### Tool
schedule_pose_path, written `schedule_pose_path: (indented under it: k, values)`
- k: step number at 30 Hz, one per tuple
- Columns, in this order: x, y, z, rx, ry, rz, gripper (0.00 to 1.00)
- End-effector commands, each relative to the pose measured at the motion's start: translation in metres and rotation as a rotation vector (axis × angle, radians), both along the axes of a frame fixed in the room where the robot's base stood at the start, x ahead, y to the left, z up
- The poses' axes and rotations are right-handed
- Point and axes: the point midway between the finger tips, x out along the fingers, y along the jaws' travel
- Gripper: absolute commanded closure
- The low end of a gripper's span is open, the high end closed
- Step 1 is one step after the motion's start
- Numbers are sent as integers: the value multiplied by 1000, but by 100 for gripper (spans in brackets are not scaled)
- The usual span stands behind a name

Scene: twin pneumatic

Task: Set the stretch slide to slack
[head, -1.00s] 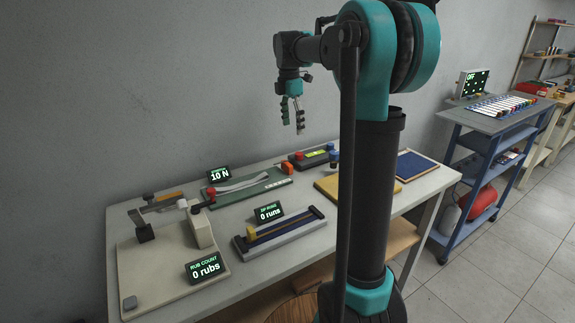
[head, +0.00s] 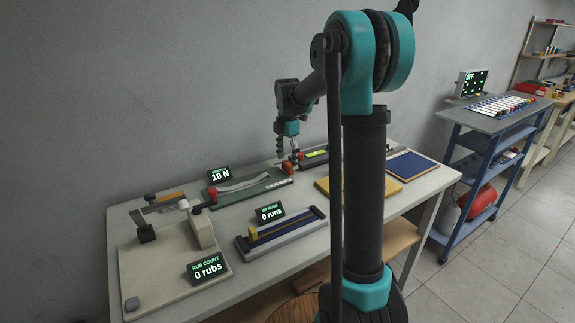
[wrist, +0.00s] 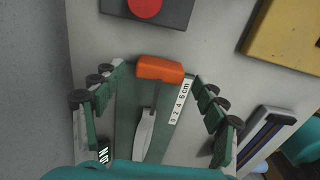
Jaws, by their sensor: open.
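The stretch slide is a green board (head: 240,191) with a pale band and a ruler marked 0 to 6 cm; it also shows in the wrist view (wrist: 128,110). Its orange handle (wrist: 160,69) sits at the cm end of the ruler and shows in the head view (head: 287,168). A display (head: 219,174) at the board's other end reads 10 N. My gripper (head: 288,156) is open and points down just above the handle. In the wrist view the fingers of my gripper (wrist: 158,76) stand either side of the handle, with no clear contact.
A dark box with a red button (wrist: 145,8) lies just beyond the handle. A yellow panel (head: 330,187) is to the right. A zip rig (head: 282,234) reading 0 runs and a rub-count rig (head: 165,272) stand nearer on the table (head: 345,224). The wall is behind.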

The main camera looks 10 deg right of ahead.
Motion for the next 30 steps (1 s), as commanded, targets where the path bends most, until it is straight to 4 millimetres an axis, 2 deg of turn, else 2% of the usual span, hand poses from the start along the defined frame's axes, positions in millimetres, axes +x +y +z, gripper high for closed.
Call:
schedule_pose_path:
  k: [6,17,30]
  values:
    - [0,0,-21,0,0,0,28]
    - [0,0,-25,0,0,0,29]
    - [0,0,-25,0,0,0,83]
